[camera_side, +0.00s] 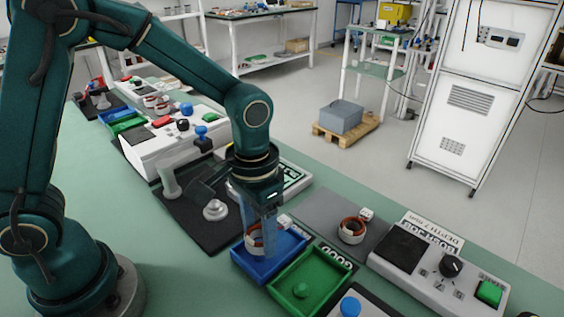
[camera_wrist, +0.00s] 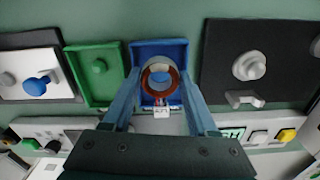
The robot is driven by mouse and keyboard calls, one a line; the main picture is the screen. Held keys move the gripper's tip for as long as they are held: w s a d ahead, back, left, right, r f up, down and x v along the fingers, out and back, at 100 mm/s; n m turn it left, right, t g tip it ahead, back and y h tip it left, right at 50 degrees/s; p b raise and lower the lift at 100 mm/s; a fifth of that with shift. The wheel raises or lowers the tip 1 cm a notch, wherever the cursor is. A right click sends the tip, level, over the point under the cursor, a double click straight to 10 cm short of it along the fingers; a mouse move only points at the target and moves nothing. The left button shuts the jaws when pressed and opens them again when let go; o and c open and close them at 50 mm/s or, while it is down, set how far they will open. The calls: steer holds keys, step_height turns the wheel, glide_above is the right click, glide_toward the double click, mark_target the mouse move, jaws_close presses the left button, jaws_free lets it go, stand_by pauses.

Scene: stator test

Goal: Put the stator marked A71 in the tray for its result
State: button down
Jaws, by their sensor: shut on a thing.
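My gripper (camera_side: 262,222) is shut on a stator (camera_side: 254,240), a ring with copper-red winding and a white connector block. It is at the blue tray (camera_side: 238,262), and I cannot tell whether the stator touches the tray floor. In the wrist view the stator (camera_wrist: 147,78) sits between my fingertips (camera_wrist: 160,88), over the blue tray (camera_wrist: 140,48). The blue tray's own lettering is not readable.
A second stator (camera_side: 352,231) lies on a grey mat right of the trays. A tester with a black knob and green button (camera_side: 440,268) stands farther right. A black plate with a grey fixture (camera_side: 215,210) is left of the blue tray. A blue knob (camera_side: 349,306) stands near the front.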

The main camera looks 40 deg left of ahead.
steer(key=shift+f, duration=0.25)
steer(key=shift+f, duration=0.7)
steer(key=shift+f, duration=0.35)
steer(key=shift+c, duration=0.5)
jaws_free()
steer(key=shift+r, duration=2.6)
